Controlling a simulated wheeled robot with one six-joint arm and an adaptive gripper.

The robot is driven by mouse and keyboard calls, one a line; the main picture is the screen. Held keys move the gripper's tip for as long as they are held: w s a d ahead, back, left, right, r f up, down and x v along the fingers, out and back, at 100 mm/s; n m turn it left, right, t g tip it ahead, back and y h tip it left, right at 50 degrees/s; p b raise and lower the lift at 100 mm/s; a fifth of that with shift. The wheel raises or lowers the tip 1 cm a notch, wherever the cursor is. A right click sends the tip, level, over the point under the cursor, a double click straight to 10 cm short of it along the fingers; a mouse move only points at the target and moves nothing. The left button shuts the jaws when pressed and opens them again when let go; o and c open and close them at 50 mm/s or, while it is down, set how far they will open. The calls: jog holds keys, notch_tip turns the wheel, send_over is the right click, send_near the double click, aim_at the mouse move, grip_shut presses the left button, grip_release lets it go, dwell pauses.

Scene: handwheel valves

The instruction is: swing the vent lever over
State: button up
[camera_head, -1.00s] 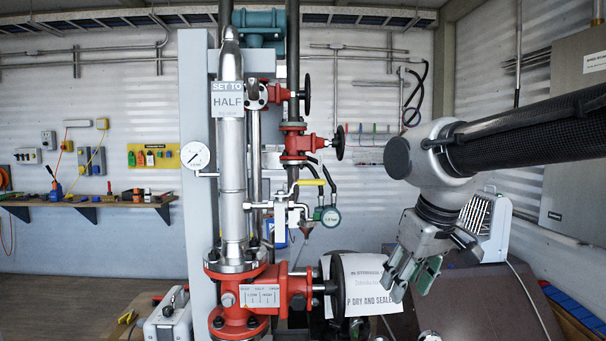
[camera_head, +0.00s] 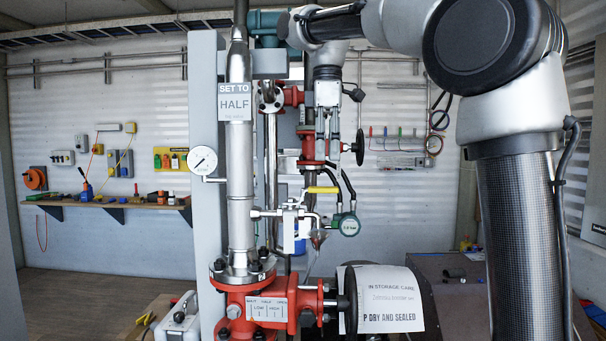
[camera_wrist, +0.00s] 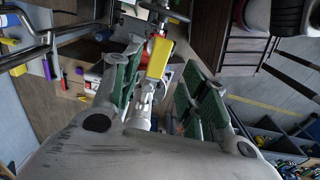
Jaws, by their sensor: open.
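The vent lever (camera_head: 322,189) has a yellow handle and sits on a small silver valve in the pipework. It lies about level, pointing right in the head view. In the wrist view the yellow handle (camera_wrist: 158,58) shows between the two green-padded fingers. My gripper (camera_head: 328,150) points down above the lever in the head view; its open fingers also show in the wrist view (camera_wrist: 163,70). I cannot tell whether the fingers are level with the handle or short of it. No contact is visible.
A red valve with a black handwheel (camera_head: 360,147) stands close beside my gripper. A large red valve (camera_head: 265,308) is below. A funnel (camera_head: 317,236) sits under the lever.

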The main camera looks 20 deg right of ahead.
aim_at(327, 187)
jog(key=shift+f, duration=3.9)
jog(key=shift+c, duration=0.2)
jog(key=c, duration=0.8)
jog(key=shift+o, duration=0.2)
jog(key=shift+s, duration=0.1)
